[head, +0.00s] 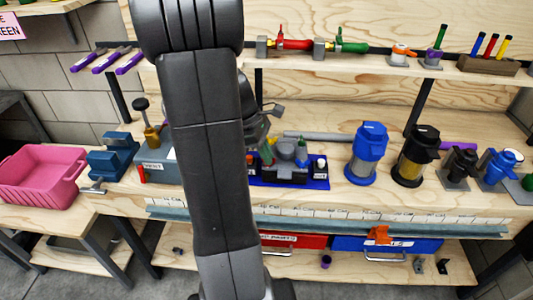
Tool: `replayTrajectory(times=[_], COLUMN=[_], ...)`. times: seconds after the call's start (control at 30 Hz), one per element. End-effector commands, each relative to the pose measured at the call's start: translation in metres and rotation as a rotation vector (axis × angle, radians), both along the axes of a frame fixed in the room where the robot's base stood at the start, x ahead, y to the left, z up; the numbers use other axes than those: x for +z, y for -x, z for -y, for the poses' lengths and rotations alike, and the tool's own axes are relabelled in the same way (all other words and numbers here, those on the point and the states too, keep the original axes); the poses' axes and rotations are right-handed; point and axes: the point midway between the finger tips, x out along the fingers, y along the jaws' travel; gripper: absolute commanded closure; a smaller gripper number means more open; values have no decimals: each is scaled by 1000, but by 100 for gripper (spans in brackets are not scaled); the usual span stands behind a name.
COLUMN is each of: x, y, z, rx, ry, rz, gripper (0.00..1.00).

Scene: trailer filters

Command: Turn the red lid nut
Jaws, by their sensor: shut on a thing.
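My arm crosses the front of the view and hides a broad strip of the bench. Only part of its dark wrist end shows, just right of the arm above the blue tray. My gripper's fingertips are hidden, so what lies between them does not show. I cannot make out a red lid nut; it may be behind the arm. A blue filter housing (367,153) and a black filter housing (415,157) stand upright on the bench to the right, apart from my arm.
A blue tray (318,183) with small bottles and a dark fixture (287,165) lies right of my arm. A pink bin (41,175) and a blue vise (113,155) are at left. The upper shelf (370,65) holds red and green valves. Drawers (387,246) sit below.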

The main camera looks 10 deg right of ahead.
Motion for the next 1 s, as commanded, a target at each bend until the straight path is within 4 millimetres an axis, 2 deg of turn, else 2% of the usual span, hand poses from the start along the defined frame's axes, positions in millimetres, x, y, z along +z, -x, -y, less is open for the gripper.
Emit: replayTrajectory(times=[0.37, 1.0], x=[3, 3], y=[-1, -4], z=[0, 4], rx=[-137, -725], ry=[0, 0], rz=[-1, 0], gripper=[100, 100])
